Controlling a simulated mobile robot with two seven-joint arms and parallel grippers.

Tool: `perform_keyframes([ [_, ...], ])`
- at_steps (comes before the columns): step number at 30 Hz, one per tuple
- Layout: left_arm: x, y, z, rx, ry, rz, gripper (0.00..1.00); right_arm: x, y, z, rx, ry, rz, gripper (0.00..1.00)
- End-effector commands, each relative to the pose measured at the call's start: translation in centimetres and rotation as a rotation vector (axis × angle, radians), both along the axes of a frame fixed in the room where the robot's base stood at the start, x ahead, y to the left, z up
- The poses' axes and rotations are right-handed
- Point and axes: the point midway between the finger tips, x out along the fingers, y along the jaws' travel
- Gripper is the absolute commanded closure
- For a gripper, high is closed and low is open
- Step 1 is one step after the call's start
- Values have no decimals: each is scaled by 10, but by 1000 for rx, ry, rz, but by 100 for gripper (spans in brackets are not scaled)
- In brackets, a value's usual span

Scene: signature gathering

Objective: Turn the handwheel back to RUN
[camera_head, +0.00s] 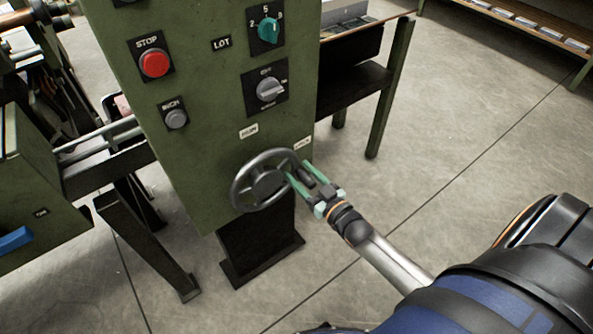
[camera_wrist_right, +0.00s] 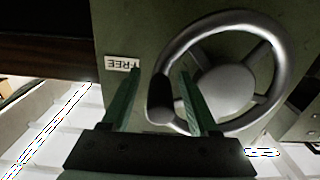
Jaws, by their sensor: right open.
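The handwheel (camera_head: 238,194) is a dark grey spoked wheel low on the front of the green machine panel. It also shows in the right wrist view (camera_wrist_right: 225,90), with its dark handle knob (camera_wrist_right: 160,98) on the rim. My right gripper (camera_head: 297,169) has green fingers and is at the wheel's right side. Its fingers are open, one on each side of the knob in the wrist view; contact cannot be told. A RUN label (camera_head: 248,132) sits above the wheel. A second label (camera_head: 302,143), reading FREE in the wrist view (camera_wrist_right: 122,63), is at its upper right. My left gripper is out of view.
The green panel (camera_head: 215,110) carries a red STOP button (camera_head: 154,64), a grey INCH button (camera_head: 176,118), a grey selector (camera_head: 270,90) and a teal LOT knob (camera_head: 268,30). A dark pedestal (camera_head: 258,240) stands below. The floor to the right is clear.

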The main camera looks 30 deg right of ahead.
Motion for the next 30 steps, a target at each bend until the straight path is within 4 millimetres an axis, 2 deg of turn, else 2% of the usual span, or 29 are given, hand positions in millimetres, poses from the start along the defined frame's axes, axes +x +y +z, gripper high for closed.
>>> perform_keyframes([
  [1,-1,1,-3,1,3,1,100,7,1,-1,0,-2,0,39],
  [6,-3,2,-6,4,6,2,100,18,2,-1,0,0,0,39],
  [15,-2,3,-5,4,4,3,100,20,2,0,0,1,0,39],
  [30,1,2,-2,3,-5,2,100,20,1,0,-1,1,-1,94],
])
